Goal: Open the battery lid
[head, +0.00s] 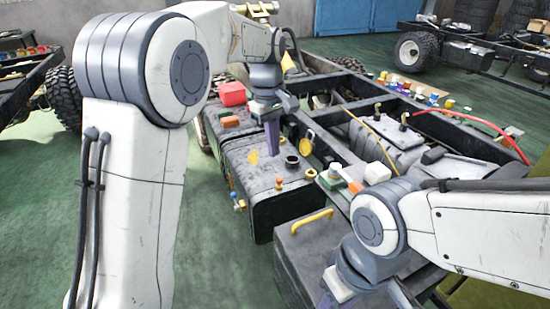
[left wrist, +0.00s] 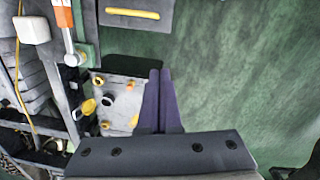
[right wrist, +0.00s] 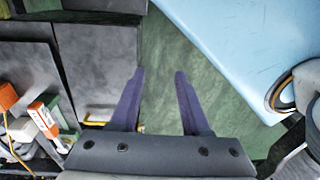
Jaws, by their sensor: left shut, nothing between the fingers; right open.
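The battery box has a dark grey lid (head: 300,240) with a yellow handle (head: 313,221) near its far edge. The lid looks closed. The handle also shows at the top of the left wrist view (left wrist: 133,14) and, partly covered by a finger, in the right wrist view (right wrist: 98,122). My left gripper (head: 272,150) is shut and empty, pointing down by the dark tank, apart from the handle. My right gripper (right wrist: 158,72) is open and empty. In its view the lid (right wrist: 92,65) lies left of the fingers, with floor between them. Its fingertips are hidden in the head view.
The dark tank (head: 265,195) with small caps and an open yellow cap (head: 305,147) stands beyond the battery box. A red box (head: 232,94) sits on its far end. Chassis rails and an orange-handled tool (head: 348,179) lie right. Green floor is clear left of the tank.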

